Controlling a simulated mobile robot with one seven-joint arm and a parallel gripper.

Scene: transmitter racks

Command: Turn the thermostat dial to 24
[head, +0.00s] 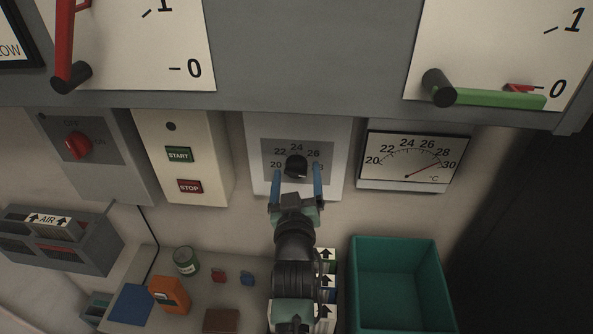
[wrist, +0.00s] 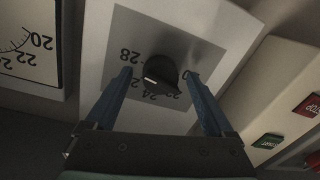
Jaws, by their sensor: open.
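The thermostat dial (head: 296,166) is a round black knob on a grey scale plate of a white wall box (head: 338,133). The scale runs from 20 to 28. In the wrist view the dial (wrist: 160,74) shows a white mark that points to the lower left, towards the 24 to 26 side; I cannot tell the exact value. My gripper (head: 297,170) is open, with one blue finger on each side of the dial. In the wrist view the fingers of my gripper (wrist: 158,77) appear apart from the knob, with gaps on both sides. The fingers partly cover 20 and 28.
A temperature gauge (head: 413,160) at right has its red needle near 30. A START/STOP box (head: 183,157) and a red switch box (head: 85,150) are at left. A grey ledge overhangs above. Below are a teal bin (head: 440,290) and a bench with small items.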

